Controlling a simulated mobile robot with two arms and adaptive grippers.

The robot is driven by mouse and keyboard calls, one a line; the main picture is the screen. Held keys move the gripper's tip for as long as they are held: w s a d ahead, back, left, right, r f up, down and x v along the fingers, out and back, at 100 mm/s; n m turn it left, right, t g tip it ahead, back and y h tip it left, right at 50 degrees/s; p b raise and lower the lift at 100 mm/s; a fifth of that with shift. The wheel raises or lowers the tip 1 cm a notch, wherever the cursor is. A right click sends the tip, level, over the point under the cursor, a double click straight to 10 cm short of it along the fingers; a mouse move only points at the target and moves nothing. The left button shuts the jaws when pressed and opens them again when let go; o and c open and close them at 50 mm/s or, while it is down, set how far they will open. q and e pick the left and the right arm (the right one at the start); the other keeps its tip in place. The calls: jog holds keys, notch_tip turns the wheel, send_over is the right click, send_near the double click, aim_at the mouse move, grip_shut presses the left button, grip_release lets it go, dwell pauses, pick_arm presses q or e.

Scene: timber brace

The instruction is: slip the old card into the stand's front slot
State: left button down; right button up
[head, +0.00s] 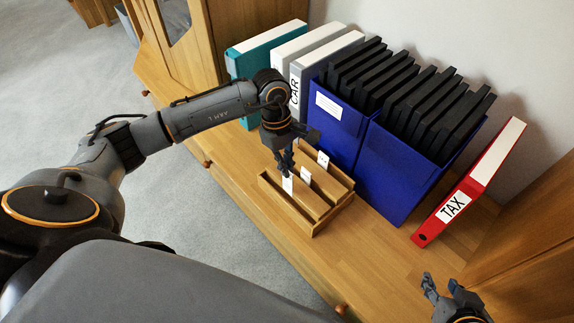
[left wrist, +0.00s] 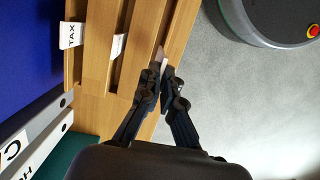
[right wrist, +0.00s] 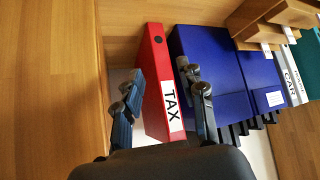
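The wooden card stand (head: 322,232) sits on the cabinet top, its slots side by side. My left gripper (head: 284,166) is over its front row, with its fingertips closed on a small white card (head: 288,186). In the left wrist view this card (left wrist: 159,56) shows nearly edge-on at the front slot; I cannot tell how deep it sits. Two other white cards stand in the rows behind: a middle one (head: 305,173) and a back one (head: 323,159), which reads TAX in the left wrist view (left wrist: 70,35). My right gripper (head: 440,292) is open and empty.
Blue boxes (head: 395,175) with black folders stand behind the stand. A red TAX binder (head: 470,185) leans at their right, and white and teal binders (head: 262,48) stand at their left. The cabinet top (head: 375,250) is clear right of the stand.

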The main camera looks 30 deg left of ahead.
jog(key=shift+w, duration=0.15)
pick_arm(q)
jog(key=shift+f+b, duration=0.75)
jog(key=shift+b, duration=0.1)
jog(key=shift+f, duration=0.15)
pick_arm(e)
jog(key=w+a+r+t+y, duration=0.1)
jog(key=w+a+r+t, duration=0.1)
jog(key=w+r+t, duration=0.3)
jog(key=shift+w+a+r, duration=0.35)
jog(key=shift+w+r, duration=0.1)
jog(key=shift+r, duration=0.35)
jog(key=shift+w+a+r+t+y, duration=0.1)
jog(key=shift+w+r+t+y, duration=0.2)
jog(key=shift+r+t, duration=0.25)
pick_arm(q)
jog(key=shift+b, duration=0.35)
pick_arm(e)
jog(key=shift+r, duration=0.1)
jog(key=shift+w+a+r+t, duration=0.15)
jog(key=shift+r+t, duration=0.2)
jog(key=shift+r, duration=0.2)
